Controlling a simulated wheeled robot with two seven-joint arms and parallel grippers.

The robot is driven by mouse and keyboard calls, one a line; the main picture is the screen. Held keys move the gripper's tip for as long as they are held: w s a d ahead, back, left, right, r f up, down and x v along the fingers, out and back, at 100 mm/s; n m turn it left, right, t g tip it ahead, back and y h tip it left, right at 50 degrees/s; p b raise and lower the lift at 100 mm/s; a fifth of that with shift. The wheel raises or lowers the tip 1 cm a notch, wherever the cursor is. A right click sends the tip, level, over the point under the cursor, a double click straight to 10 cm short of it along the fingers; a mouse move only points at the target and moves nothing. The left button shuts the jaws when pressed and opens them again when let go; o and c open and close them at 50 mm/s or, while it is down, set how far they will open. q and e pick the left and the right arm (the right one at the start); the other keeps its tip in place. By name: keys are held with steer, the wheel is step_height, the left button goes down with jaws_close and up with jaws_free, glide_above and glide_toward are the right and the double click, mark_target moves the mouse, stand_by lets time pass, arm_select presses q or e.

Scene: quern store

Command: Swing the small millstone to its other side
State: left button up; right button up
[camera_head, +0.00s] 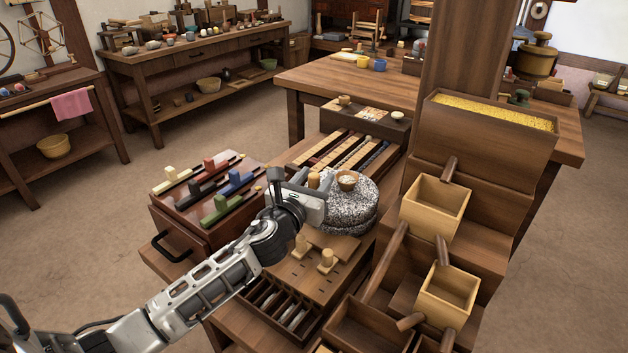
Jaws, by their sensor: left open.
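The small millstone (352,203) is a round, speckled grey stone lying flat on another stone of the same kind on the wooden bench. A small wooden cup or hopper (347,182) with pale contents sits on its top. A short upright wooden peg (313,179) shows at its left edge. My left gripper (318,194) reaches in from the left and is open, right at the stone's left edge by the peg. It hides part of that edge, and I cannot tell whether the fingers touch the peg. My right gripper is out of view.
A box with coloured sliders (205,188) stands left of my left arm. A slotted board with pegs (312,270) lies in front of the stone. Wooden bins (434,205) and a thick post (462,60) stand close on the right.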

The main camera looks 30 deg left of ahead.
arm_select(q)
jaws_close()
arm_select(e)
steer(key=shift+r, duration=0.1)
